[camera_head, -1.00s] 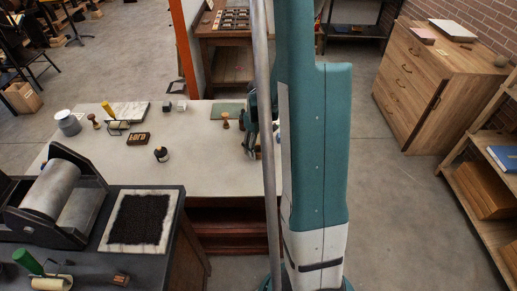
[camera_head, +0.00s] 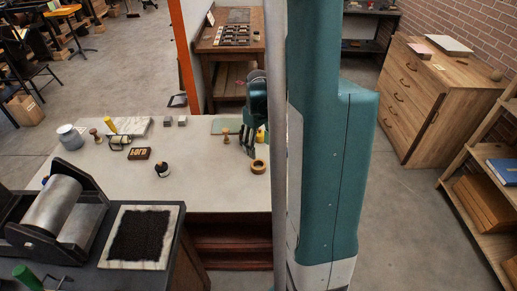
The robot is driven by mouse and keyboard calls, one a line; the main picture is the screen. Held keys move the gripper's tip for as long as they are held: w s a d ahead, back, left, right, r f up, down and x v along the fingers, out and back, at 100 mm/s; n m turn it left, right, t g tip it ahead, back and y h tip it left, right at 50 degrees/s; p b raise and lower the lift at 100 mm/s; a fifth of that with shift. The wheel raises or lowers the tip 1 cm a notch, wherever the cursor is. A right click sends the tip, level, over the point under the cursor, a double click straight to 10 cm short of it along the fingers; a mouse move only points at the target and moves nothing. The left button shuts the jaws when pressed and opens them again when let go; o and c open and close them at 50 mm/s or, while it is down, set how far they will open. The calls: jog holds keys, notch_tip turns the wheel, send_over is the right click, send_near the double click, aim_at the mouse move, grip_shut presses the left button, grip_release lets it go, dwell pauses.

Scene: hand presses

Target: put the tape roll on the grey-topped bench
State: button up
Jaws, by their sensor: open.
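The tape roll (camera_head: 258,167), a small tan ring with a dark centre, appears to lie flat on the pale grey top of the bench (camera_head: 215,187), near its right part. My gripper (camera_head: 249,152) is open, just behind and above the roll in the picture. The roll looks clear of the fingers, but any small contact is too small to tell. My arm hides the right end of the bench.
On the bench are a dark type block (camera_head: 139,154), a dark round-topped item (camera_head: 162,170), a yellow-handled roller (camera_head: 118,138), a grey pot (camera_head: 69,137) and a green mat (camera_head: 228,124). A dark bench with a press (camera_head: 55,208) stands at front left. The bench's front middle is clear.

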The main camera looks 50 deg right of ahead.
jog(key=shift+r, duration=0.1)
dwell(0.7)
jog(key=s+a+r+t, duration=0.1)
jog(key=a+r+t, duration=0.1)
jog(key=a+r, duration=0.55)
jog(key=s+a+r+t+h, duration=0.15)
jog(key=a+r, duration=0.35)
jog(key=a, duration=0.6)
jog(key=s+a+r+t+y, duration=0.1)
jog(key=s+a+r, duration=0.1)
jog(key=a+r, duration=0.6)
jog(key=s+a+t, duration=0.2)
jog(key=s+a, duration=0.4)
jog(key=a, duration=0.5)
jog(key=shift+s+a+f+t, duration=0.15)
jog(key=shift+s+t, duration=0.1)
jog(key=shift+t, duration=0.1)
